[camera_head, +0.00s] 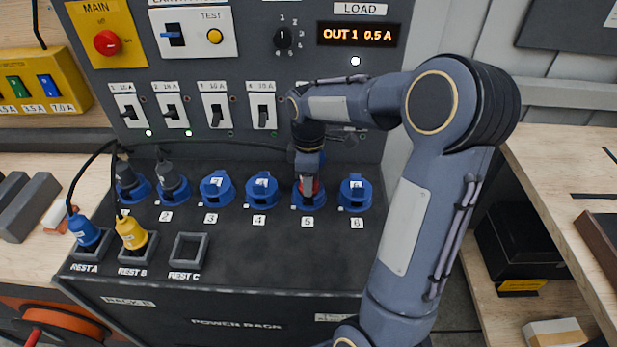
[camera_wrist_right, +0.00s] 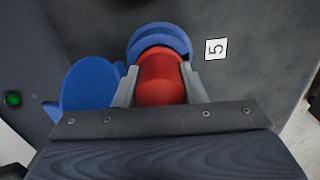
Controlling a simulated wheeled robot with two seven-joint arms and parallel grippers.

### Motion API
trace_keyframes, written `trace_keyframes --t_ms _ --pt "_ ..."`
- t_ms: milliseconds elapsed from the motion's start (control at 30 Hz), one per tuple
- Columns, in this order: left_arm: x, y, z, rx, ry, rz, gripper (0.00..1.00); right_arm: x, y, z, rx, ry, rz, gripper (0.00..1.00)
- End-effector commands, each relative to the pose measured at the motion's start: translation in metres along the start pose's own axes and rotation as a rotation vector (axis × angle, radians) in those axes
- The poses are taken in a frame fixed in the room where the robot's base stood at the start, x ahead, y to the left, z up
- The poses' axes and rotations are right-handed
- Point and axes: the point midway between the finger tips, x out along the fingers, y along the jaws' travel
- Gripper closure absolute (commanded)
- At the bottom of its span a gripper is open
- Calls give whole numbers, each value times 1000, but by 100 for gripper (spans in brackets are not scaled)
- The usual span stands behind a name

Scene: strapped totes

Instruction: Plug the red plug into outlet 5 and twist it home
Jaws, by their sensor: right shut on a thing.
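The red plug (camera_wrist_right: 160,80) is between the two fingers of my right gripper (camera_wrist_right: 158,88), which is shut on it. In the right wrist view its far end meets the blue ring of outlet 5 (camera_wrist_right: 160,36), beside the label "5". How deep it sits and whether it is twisted cannot be told. In the head view my right gripper (camera_head: 308,176) points down over outlet 5 (camera_head: 308,204), and only a little of the red plug (camera_head: 312,188) shows. A blue lid (camera_wrist_right: 88,86) stands open beside the outlet. My left gripper is not in view.
Outlets 3 (camera_head: 216,188), 4 (camera_head: 262,190) and 6 (camera_head: 354,192) have blue lids. Dark plugs sit in outlets 1 (camera_head: 126,178) and 2 (camera_head: 172,180). A blue plug (camera_head: 86,230) and a yellow plug (camera_head: 131,234) stand in rests A and B. Rest C (camera_head: 188,250) is empty.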

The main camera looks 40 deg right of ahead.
Motion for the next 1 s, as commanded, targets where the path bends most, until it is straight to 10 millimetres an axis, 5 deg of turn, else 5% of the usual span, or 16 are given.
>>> trace_keyframes --t_ms 467,500,633,700,1000 --pt "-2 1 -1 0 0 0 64 -1 0 -1 60 3 3 100" --pt "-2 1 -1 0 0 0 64 -1 0 -1 60 3 3 62" --pt "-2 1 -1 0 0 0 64 -1 0 -1 59 2 2 45" --pt "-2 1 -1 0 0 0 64 -1 0 -1 59 2 2 37" --pt "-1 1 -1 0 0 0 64 -3 0 0 59 1 1 37"
